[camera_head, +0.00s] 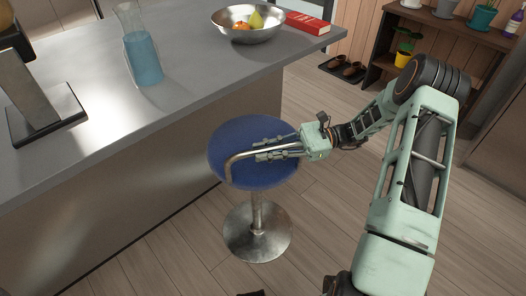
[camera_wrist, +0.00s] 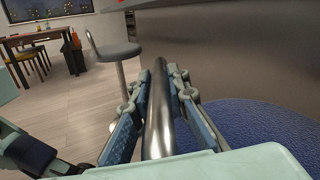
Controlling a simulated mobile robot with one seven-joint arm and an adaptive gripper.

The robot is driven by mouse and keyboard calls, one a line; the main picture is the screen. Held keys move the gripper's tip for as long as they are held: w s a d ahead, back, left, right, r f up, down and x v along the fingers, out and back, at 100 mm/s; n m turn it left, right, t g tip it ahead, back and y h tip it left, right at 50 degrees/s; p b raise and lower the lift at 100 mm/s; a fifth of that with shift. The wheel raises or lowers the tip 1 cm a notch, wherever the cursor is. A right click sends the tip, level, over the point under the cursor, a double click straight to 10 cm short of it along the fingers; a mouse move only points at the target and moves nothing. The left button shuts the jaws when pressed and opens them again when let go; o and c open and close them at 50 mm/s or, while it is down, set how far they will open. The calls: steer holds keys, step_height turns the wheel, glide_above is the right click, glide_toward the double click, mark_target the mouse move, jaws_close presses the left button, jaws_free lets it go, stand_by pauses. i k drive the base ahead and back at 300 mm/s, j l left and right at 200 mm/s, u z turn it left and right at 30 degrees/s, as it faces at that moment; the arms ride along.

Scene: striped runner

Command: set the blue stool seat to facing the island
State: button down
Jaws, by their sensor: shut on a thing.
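The blue stool (camera_head: 226,140) stands beside the island (camera_head: 165,165), on a single metal post with a round base. A bent metal bar (camera_head: 240,157) shows over its round seat, and its left end curves down near the seat's left edge. My gripper (camera_head: 263,149) reaches in from the right and is shut on this bar. In the wrist view, the bar (camera_wrist: 159,120) runs between the two fingers of my gripper (camera_wrist: 166,75), with the blue seat (camera_wrist: 260,140) at right. My fingers hide part of the bar and seat.
The island top holds a flask of blue liquid (camera_head: 143,58), a fruit bowl (camera_head: 248,33), a red book (camera_head: 308,23) and a dark stand (camera_head: 35,95). A wooden shelf (camera_head: 375,45) stands at upper right. A grey stool (camera_wrist: 118,50) shows beyond in the wrist view. Floor around the base is mostly clear.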

mark_target(231, 156)
steer(key=l+u, duration=0.45)
steer(key=l, duration=0.2)
steer(key=l+u, duration=0.45)
steer(key=l, duration=0.15)
